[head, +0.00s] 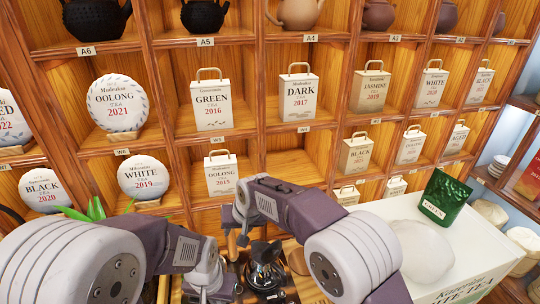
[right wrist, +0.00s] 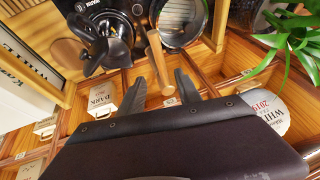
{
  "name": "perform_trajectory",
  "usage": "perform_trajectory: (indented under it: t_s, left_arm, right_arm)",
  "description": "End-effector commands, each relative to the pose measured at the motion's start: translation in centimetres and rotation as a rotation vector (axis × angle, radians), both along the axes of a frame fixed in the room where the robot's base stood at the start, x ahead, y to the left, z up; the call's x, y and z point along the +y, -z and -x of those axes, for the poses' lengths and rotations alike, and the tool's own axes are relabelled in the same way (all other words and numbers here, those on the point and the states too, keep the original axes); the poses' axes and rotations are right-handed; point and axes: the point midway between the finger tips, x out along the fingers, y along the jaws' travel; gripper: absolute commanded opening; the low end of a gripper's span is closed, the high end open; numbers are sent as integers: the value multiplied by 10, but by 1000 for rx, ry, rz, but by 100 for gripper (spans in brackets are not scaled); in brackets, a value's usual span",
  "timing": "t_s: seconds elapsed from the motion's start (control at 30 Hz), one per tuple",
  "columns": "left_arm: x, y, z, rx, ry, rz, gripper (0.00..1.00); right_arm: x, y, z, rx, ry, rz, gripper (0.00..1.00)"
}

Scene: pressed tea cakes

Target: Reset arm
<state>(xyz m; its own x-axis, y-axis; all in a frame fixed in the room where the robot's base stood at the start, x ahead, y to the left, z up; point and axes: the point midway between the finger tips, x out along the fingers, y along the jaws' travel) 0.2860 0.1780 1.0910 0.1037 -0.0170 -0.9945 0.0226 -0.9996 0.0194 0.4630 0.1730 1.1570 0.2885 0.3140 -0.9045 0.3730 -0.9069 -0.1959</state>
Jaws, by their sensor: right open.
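My right gripper (right wrist: 158,90) is open in the right wrist view, its two dark fingers spread apart. Nothing is clamped between them. A wooden handle (right wrist: 158,62) shows just beyond and between the fingertips; I cannot tell how near it is. In the head view my right arm bends over the counter at the lower middle, and its gripper (head: 241,228) is small and partly hidden. My left arm comes in from the lower left and its wrist runs down to the bottom edge. The left fingers do not show.
A wooden shelf with tea boxes, round tea cakes and dark teapots fills the back. A black and glass device (head: 264,272) stands on the counter below my right arm. A green pouch (head: 444,197) stands on a white box at right. Green leaves (head: 92,209) are by my left arm.

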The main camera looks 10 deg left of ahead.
Motion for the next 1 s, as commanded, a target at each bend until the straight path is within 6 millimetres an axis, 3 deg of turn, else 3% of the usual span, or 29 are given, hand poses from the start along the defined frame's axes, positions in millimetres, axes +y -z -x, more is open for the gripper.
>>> perform_trajectory:
  t_s: [0.07, 0.17, 0.23, 0.3, 0.37, 0.47, 0.6, 0.7, 0.8, 0.93, 1.0]
  left_arm:
    - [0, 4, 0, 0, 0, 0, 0]
    - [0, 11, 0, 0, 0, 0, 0]
    - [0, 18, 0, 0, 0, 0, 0]
    - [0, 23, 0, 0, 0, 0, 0]
    - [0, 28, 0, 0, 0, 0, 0]
    - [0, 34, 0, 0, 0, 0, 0]
    - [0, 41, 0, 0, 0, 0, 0]
    - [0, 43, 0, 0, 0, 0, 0]
    - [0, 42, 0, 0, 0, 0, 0]
    - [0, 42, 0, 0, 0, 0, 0]
    - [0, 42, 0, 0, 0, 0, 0]
  right_arm:
    - [-13, -1, -12, -6, 34, -5, 41]
    - [-53, -22, -43, -46, 125, -33, 41]
    - [-104, -26, -53, -43, 217, -28, 41]
    - [-156, -21, -51, -25, 304, -9, 41]
    - [-199, -12, -40, -5, 367, 12, 41]
    - [-262, 8, -8, 37, 452, 54, 41]
    - [-326, 46, 61, 119, 520, 119, 41]
    - [-347, 73, 114, 185, 517, 160, 41]
    - [-350, 93, 156, 241, 469, 195, 41]
    - [-352, 108, 183, 280, 412, 224, 41]
    - [-352, 108, 178, 256, 382, 227, 41]
